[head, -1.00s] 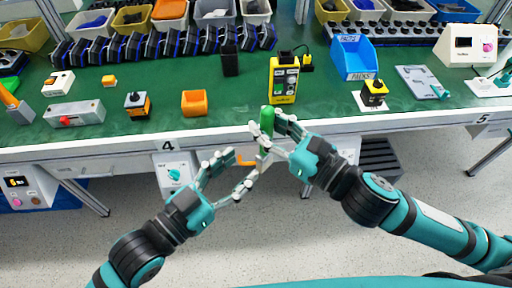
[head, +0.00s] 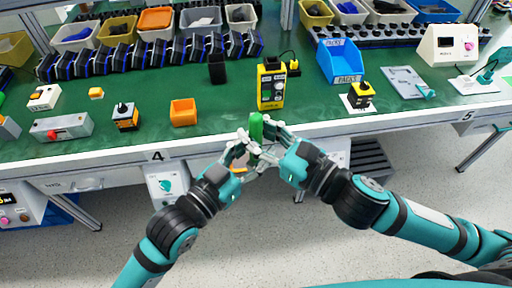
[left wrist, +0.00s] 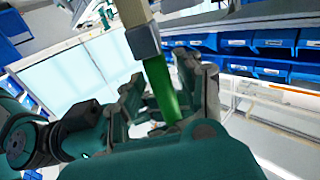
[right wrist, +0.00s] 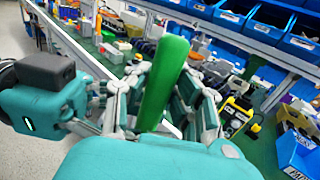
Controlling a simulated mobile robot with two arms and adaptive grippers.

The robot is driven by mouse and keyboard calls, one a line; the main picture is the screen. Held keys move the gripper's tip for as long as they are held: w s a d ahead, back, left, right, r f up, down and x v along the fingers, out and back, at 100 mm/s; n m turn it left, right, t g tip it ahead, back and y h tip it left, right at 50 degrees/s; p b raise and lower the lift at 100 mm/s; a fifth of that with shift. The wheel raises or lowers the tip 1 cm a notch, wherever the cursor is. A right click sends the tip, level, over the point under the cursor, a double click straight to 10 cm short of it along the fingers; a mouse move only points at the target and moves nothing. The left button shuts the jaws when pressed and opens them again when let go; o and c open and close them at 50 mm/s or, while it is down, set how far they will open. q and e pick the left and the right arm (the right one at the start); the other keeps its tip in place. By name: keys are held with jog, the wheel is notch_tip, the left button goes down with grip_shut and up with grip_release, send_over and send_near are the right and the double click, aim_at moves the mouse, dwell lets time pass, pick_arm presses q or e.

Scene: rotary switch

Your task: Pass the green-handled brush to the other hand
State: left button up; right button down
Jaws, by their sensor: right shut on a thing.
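The brush has a green handle (head: 256,127), which points up in front of the table's front edge in the head view. My right gripper (head: 263,146) is shut on the brush; in the right wrist view the green handle (right wrist: 163,82) rises between its fingers. My left gripper (head: 245,150) is at the brush from the left, its fingers apart around it. In the left wrist view the green handle (left wrist: 160,88) lies between the open fingers, with a gap on the left side. The grey ferrule (left wrist: 143,42) and pale head show above it. The exact contact is hidden.
The green table (head: 215,135) lies just beyond both grippers. A yellow device (head: 271,87), an orange box (head: 183,112) and a blue bin (head: 340,62) stand on it. The floor in front is clear.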

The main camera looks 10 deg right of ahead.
pick_arm(q)
grip_shut()
pick_arm(e)
jog(key=c, duration=1.1)
grip_release()
